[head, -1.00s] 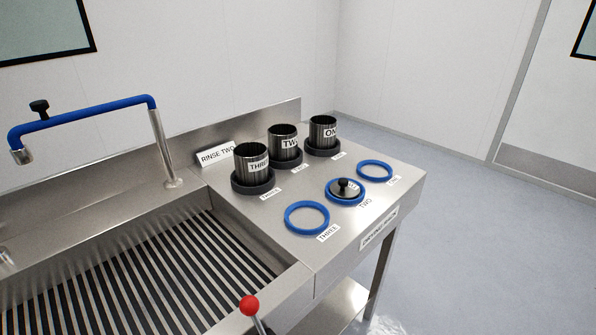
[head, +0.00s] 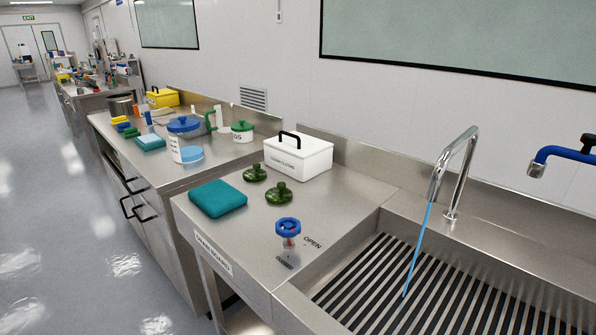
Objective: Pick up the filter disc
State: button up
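Nothing in the head view is clearly marked as the filter disc. Two dark green round pieces with knobs lie on the steel board left of the sink: one at the back (head: 255,174) and one nearer the front (head: 279,194). I cannot tell whether either is the filter disc. My gripper is not in view.
A teal folded cloth (head: 217,198) and a white handled box (head: 298,156) are nearby. A blue stream falls from the tap (head: 455,170) into the slatted sink (head: 390,290). Floor at left is clear.

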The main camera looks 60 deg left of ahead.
aim_at(255, 174)
jog(key=u, duration=1.95)
